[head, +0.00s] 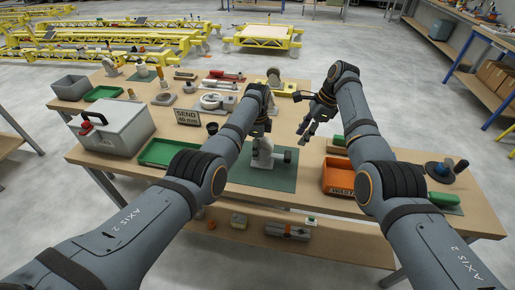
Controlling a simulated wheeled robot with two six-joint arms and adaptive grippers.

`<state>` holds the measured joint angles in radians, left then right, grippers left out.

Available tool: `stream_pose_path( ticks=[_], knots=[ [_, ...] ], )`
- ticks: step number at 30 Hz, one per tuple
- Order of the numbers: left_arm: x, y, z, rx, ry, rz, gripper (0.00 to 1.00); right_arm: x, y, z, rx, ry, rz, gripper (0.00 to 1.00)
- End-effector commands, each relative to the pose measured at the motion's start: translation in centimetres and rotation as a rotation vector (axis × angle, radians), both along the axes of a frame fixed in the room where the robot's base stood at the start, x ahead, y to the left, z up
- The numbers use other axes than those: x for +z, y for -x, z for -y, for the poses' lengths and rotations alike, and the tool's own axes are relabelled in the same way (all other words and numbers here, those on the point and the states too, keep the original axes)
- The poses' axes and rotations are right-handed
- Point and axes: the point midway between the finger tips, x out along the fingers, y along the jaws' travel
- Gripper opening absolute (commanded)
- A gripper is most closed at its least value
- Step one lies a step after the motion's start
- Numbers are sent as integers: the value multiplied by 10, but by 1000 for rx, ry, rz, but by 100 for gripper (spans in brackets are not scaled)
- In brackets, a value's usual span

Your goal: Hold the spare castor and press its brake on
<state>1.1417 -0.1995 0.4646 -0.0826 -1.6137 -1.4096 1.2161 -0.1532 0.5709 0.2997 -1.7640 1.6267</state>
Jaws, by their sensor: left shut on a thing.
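The spare castor (262,160) is a pale grey piece standing on a dark green mat (285,182) near the front middle of the table. My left gripper (261,138) is above it, pointing down, and is shut on its upper part. The gripper hides the castor's top, and its brake is too small to make out. A small dark part (288,156) shows just right of the castor. My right gripper (305,130) is raised over the table to the right of the castor, apart from it. Its fingers look spread and empty.
A green tray (168,153) and a grey lidded box (113,128) stand to the left. An orange bin (338,178) is at the right, near a dark round base with pegs (440,169). A sign (187,117) and several parts stand behind. Yellow trolleys (262,38) are beyond the table.

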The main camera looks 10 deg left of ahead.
Motion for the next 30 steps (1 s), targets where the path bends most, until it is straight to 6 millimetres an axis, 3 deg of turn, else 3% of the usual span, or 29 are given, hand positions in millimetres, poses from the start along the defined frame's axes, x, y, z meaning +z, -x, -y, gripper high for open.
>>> stream_pose_path(
  ticks=[4, 8, 11, 12, 24, 30],
  knots=[
    [0, 0, 0, 0, 0, 1, 0, 0, 0, 0, 0, 0, 0, 35],
    [0, 0, 0, 0, 0, 1, 0, -1, 0, -1, 53, -1, 30, 17],
    [0, 0, 0, 0, 0, 1, 0, -5, -1, -4, 209, 0, 116, 4],
    [0, 0, 0, 0, 0, 1, 0, -7, 0, -5, 302, 1, 166, 0],
    [0, 0, 0, 0, 0, 1, 0, -16, 18, -7, 1406, 163, 736, 0],
    [0, 0, 0, 0, 0, 1, 0, -13, 33, 0, 1814, 295, 899, 0]
  ],
)
